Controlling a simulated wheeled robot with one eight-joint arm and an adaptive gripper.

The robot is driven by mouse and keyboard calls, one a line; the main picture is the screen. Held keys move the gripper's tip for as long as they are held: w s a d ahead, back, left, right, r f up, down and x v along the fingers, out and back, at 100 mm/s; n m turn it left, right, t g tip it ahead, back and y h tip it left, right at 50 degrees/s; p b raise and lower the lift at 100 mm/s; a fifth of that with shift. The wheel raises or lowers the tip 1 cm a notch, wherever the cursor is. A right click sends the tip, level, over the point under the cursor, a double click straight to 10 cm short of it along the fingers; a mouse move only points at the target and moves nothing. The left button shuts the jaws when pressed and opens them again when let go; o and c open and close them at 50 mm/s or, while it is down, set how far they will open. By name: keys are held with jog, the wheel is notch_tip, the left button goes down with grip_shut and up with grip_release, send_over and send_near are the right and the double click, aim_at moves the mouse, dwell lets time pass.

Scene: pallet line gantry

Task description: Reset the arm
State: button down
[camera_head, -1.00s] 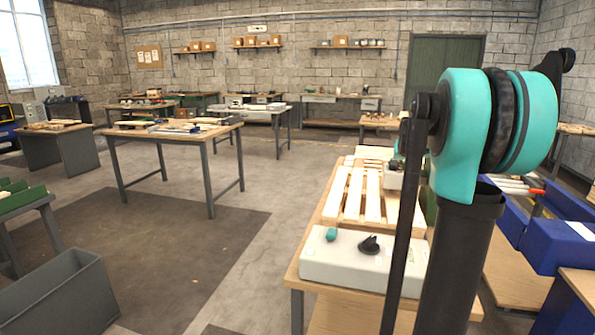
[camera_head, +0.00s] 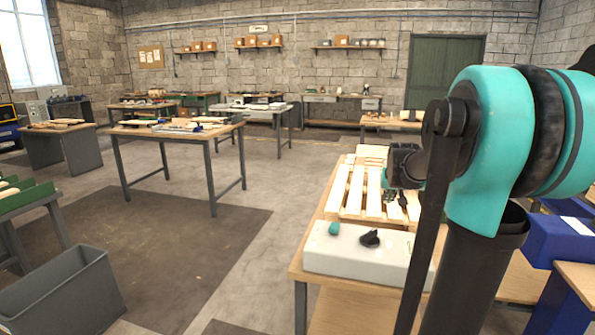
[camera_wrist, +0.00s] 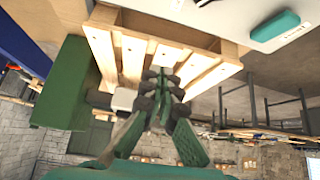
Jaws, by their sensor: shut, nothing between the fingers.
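My gripper (camera_head: 397,198) is partly visible in the head view, low over or near the wooden pallet (camera_head: 352,190), beside my teal arm joint, which hides part of it. In the wrist view my gripper (camera_wrist: 165,85) has its green and dark fingers drawn together, with nothing between them. The slatted pallet (camera_wrist: 100,45) shows beyond the fingertips there, in a picture that is upside down. Whether the fingers touch the pallet cannot be told.
A white block (camera_head: 345,262) with a teal piece (camera_head: 334,229) and a black piece (camera_head: 369,239) on it lies on the workbench (camera_head: 300,262) in front of the pallet. Blue bins (camera_head: 560,240) stand at right. A grey bin (camera_head: 70,290) stands front left. Open floor lies between.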

jog(key=shift+n+g+y, duration=0.5)
jog(key=shift+n+g, duration=0.2)
jog(key=shift+g, duration=0.1)
jog(key=s+a+f, duration=0.2)
jog(key=s+f, duration=0.1)
jog(key=s, duration=0.2)
jog(key=s+a+f, duration=0.3)
jog(key=s+f, duration=0.1)
jog(key=s, duration=0.1)
jog(key=s+a+f, duration=0.3)
jog(key=s+f, duration=0.1)
jog(key=s, duration=0.1)
jog(key=shift+s, duration=0.35)
jog(key=s+a+f, duration=0.1)
jog(key=s+f, duration=0.3)
jog(key=s, duration=0.3)
jog(key=s+a+f+n+g, duration=0.1)
jog(key=s+a+f, duration=0.1)
jog(key=s+f, duration=0.3)
jog(key=shift+s+a+g+y, duration=0.3)
jog(key=shift+s, duration=0.95)
